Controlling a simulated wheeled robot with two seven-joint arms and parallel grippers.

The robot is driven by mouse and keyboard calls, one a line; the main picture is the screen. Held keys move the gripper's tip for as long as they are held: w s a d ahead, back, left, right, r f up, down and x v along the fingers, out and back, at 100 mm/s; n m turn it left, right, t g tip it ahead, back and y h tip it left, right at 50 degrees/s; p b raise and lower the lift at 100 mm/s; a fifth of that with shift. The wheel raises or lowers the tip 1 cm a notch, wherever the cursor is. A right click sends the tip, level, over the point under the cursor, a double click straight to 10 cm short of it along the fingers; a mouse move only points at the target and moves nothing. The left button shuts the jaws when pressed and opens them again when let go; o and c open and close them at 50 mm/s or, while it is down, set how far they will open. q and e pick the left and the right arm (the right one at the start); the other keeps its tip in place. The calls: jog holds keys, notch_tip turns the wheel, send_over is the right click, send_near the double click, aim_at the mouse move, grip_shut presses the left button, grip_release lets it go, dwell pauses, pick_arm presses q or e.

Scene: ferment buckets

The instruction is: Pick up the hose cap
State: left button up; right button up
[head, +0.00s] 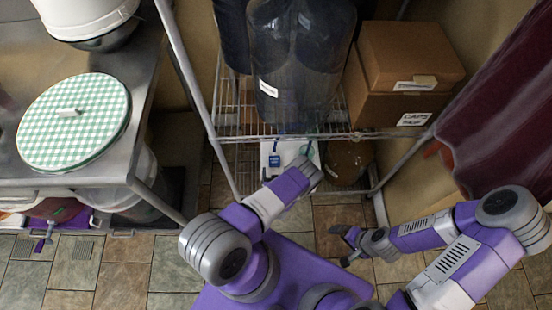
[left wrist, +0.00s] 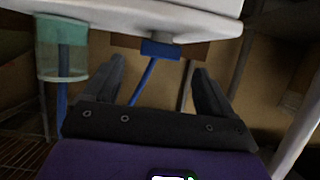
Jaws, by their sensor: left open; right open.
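A small blue piece (left wrist: 160,48) with a thin blue stem hangs under a white edge in the left wrist view, between and beyond my left fingers; I cannot tell for sure that it is the hose cap. A translucent green cup-like piece (left wrist: 62,62) on a blue stem is left of the fingers. In the head view a blue piece (head: 274,160) and a green piece (head: 307,146) show at a white panel below the rack shelf. My left gripper (head: 308,168) is close to that panel, open and empty; its fingers show in the left wrist view (left wrist: 160,85). My right gripper (head: 343,246) is open and empty above the floor.
A wire rack (head: 240,130) carries a large dark bottle (head: 300,60) and cardboard boxes (head: 408,55). A brown round container (head: 347,160) is under it. A metal table (head: 150,100) with a green checked lid (head: 75,120) stands left. A dark red curtain (head: 490,110) hangs right.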

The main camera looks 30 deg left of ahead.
aim_at(275, 163)
pick_arm(q)
jog(key=b+x, duration=0.3)
jog(key=x, duration=0.3)
jog(key=shift+w+a+f, duration=0.15)
jog(key=shift+w, duration=0.05)
jog(key=shift+w+a, duration=0.15)
jog(key=shift+w, duration=0.05)
jog(key=shift+c, duration=0.4)
jog(key=c, duration=1)
